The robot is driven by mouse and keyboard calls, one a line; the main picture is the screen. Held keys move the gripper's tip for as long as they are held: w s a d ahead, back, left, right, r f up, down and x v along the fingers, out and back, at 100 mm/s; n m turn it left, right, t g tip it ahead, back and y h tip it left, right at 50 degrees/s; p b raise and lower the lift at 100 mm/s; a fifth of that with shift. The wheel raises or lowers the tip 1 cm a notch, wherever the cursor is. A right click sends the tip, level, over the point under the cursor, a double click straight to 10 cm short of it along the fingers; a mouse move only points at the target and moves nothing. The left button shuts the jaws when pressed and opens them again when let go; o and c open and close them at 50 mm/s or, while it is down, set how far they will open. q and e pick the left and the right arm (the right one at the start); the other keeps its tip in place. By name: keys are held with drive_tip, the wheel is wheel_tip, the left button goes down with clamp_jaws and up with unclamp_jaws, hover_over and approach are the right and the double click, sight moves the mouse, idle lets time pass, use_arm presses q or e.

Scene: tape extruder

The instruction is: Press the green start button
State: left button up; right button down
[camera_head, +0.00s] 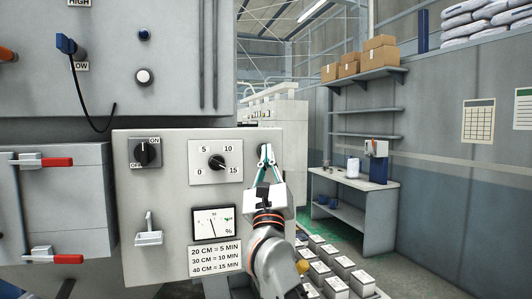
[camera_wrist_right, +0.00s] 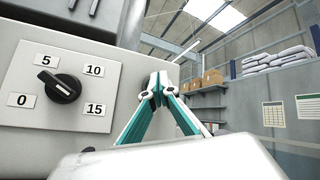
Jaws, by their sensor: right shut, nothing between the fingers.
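The grey control panel (camera_head: 160,185) fills the middle of the head view. My right gripper (camera_head: 265,150) is shut and empty, its fingertips at the panel's upper right, to the right of the 0–15 dial (camera_head: 217,162). In the right wrist view the shut fingertips (camera_wrist_right: 153,90) are in front of the panel's right edge. A dark rounded edge shows just behind them; I cannot tell whether they touch it. No green button face is visible; the fingers cover that spot. My left gripper is not in view.
An ON/OFF knob (camera_head: 146,152), a percent gauge (camera_head: 213,222) and a small hopper-like bracket (camera_head: 149,232) are on the panel. Red-handled latches (camera_head: 58,162) are at the left. Grey blocks (camera_head: 340,267) stand low at the right. A workbench (camera_head: 355,182) is farther back.

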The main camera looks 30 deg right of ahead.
drive_tip(key=shift+w, duration=0.15)
idle(0.4)
drive_tip(key=shift+s+a+p, duration=0.2)
drive_tip(key=shift+s+p, duration=0.35)
drive_tip(key=shift+s, duration=0.4)
drive_tip(key=s+p, duration=0.1)
drive_tip(key=s, duration=0.1)
drive_tip(key=s+a+p, duration=0.1)
drive_tip(key=s, duration=0.1)
drive_tip(key=shift+s+a, duration=0.1)
drive_tip(key=shift+s, duration=0.3)
idle(0.5)
